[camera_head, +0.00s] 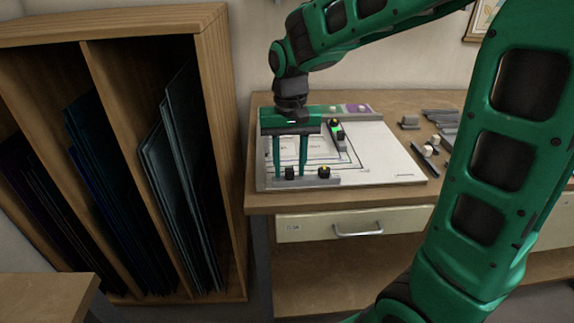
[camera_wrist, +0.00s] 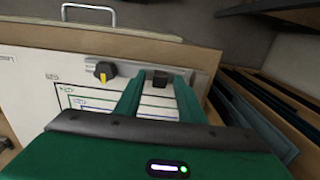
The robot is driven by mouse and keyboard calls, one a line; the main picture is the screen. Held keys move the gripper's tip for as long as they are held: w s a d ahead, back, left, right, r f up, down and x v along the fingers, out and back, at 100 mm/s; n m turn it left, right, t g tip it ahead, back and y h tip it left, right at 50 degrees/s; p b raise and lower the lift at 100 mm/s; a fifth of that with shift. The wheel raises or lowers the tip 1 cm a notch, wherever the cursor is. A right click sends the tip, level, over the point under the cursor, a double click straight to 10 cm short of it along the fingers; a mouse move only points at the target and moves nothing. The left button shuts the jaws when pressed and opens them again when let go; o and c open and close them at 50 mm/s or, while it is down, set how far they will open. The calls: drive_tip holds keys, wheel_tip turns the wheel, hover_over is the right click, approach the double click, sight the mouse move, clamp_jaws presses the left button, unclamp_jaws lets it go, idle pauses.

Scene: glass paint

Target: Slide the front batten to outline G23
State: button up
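The front batten (camera_head: 312,183) is a grey strip lying along the front edge of the white board (camera_head: 400,167). It carries two dark knobs; the right knob (camera_head: 324,171) has a yellow mark and also shows in the wrist view (camera_wrist: 105,71). My gripper (camera_head: 290,174) points down, its fingers apart on either side of the left knob (camera_wrist: 160,79), with small gaps visible between them. Nested coloured outlines (camera_wrist: 125,104) are printed on the board, partly hidden by my gripper. Their labels are too small to read, so I cannot tell which is G23.
A side batten (camera_head: 341,140) with knobs lies across the right part of the outlines. Loose grey pieces and small blocks (camera_head: 409,122) lie on the table (camera_head: 420,101) to the right. A wooden rack (camera_head: 215,80) of glass sheets stands close on the left. A drawer (camera_head: 355,224) is below.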

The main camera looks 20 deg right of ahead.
drive_tip(key=shift+c, duration=0.6)
clamp_jaws()
drive_tip(key=w+d, duration=0.1)
drive_tip(key=w, duration=0.4)
drive_tip(key=w+d, duration=0.1)
drive_tip(key=w, duration=0.2)
drive_tip(key=shift+w+d, duration=0.35)
drive_tip(key=shift+o, duration=0.6)
unclamp_jaws()
drive_tip(key=shift+r, duration=0.1)
wheel_tip(320, 180, up, 11)
drive_tip(key=shift+f, duration=0.2)
